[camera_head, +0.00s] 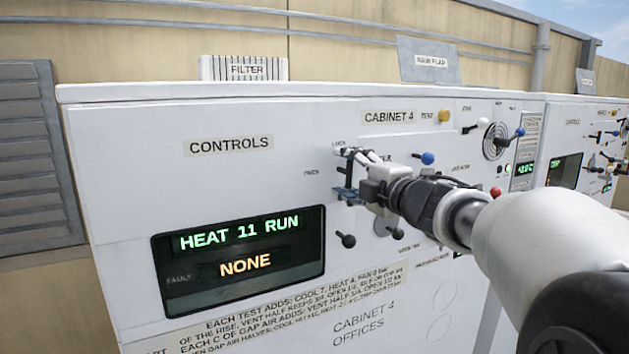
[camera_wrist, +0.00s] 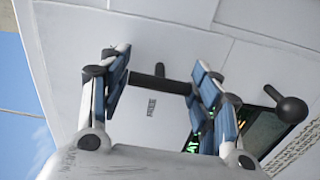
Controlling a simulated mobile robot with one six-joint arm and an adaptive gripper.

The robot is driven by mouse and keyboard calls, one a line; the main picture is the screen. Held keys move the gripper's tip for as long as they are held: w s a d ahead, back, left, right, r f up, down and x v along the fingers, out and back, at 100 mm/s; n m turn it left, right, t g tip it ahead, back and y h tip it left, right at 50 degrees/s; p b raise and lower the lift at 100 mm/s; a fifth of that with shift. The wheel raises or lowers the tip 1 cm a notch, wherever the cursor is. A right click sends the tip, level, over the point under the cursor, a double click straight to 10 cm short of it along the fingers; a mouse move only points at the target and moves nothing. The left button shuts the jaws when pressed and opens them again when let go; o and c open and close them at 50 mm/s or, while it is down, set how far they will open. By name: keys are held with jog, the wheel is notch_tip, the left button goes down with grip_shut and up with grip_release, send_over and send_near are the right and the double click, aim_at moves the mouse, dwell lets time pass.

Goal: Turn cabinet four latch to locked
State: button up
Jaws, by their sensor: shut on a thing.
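Cabinet 4 (camera_head: 386,260) is a white panel that fills the middle of the head view. My gripper (camera_head: 347,174) is at its upper part, just left of the "CABINET 4" label. In the wrist view my gripper's blue-padded fingers (camera_wrist: 163,82) stand on either side of a dark bar-shaped handle (camera_wrist: 160,82) and are shut on it. The bar runs across from one finger to the other. In the head view the fingers hide most of this handle.
A black knobbed lever (camera_head: 345,240) sits just below my gripper. A blue-knobbed lever (camera_head: 427,158) and a red knob (camera_head: 496,191) are to the right, close to my arm. A display (camera_head: 240,255) reads "HEAT 11 RUN" and "NONE". The panel around the "CONTROLS" label is clear.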

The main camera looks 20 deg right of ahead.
jog(key=shift+n, duration=0.3)
dwell(0.4)
jog(key=o, duration=1.1)
jog(key=s, duration=0.3)
jog(key=s+d, duration=0.1)
jog(key=s, duration=0.3)
jog(key=shift+s+d, duration=0.2)
